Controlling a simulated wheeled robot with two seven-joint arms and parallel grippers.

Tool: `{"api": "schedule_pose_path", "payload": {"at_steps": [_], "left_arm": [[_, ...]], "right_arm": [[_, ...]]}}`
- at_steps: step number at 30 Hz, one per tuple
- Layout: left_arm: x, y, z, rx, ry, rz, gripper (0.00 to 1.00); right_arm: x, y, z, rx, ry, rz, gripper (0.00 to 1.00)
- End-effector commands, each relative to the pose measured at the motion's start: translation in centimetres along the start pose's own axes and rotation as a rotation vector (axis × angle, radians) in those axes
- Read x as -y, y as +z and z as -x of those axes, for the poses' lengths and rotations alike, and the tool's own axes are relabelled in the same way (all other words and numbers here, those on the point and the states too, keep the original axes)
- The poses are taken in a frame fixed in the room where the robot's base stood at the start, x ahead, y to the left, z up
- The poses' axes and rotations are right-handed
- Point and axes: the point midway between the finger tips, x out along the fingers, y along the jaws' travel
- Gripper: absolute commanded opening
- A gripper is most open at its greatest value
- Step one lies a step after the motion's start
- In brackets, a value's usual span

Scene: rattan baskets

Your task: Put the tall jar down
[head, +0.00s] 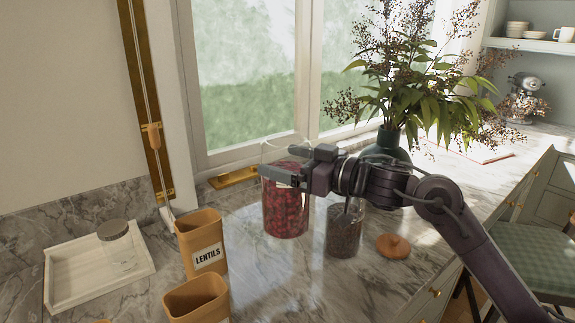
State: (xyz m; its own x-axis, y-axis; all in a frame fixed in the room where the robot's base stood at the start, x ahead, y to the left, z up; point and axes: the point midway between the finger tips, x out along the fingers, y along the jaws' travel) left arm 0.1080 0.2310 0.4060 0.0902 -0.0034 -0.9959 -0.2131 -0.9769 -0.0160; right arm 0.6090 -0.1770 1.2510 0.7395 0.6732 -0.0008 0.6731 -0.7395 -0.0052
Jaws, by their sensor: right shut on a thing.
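The tall jar (287,212) is clear glass filled with red pieces. It stands upright over the marble counter in front of the window. My right gripper (280,163) comes from the right and is shut on the jar's upper part. The fingers hide part of the jar's top. I cannot tell whether its base touches the counter. My left gripper is not in view.
A shorter jar of dark contents (344,232) stands close to the right, with a round wooden lid (393,246) beside it. A tan LENTILS canister (205,232) and another canister (190,302) stand left. A white tray (75,291) bears a lidded glass jar (119,248). A vase (389,141) stands behind.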

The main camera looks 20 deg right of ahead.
Motion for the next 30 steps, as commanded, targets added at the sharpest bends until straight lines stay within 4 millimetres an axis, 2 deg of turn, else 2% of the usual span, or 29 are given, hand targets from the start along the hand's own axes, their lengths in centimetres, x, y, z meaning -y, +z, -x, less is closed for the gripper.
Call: {"api": "schedule_pose_path", "payload": {"at_steps": [9,15,19,26,30], "left_arm": [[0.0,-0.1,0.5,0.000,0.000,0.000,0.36],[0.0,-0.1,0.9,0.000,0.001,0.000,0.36],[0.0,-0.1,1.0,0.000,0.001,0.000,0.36],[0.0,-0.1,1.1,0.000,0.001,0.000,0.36],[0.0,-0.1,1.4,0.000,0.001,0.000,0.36]], "right_arm": [[0.0,6.8,0.0,-0.007,0.000,-0.001,0.20],[-0.1,10.6,0.0,-0.010,0.001,0.002,0.20],[-0.1,11.8,0.0,-0.012,0.000,0.004,0.20],[-0.1,13.0,0.0,-0.012,0.000,0.004,0.20],[-0.1,14.7,0.0,-0.009,0.000,0.003,0.20]]}}
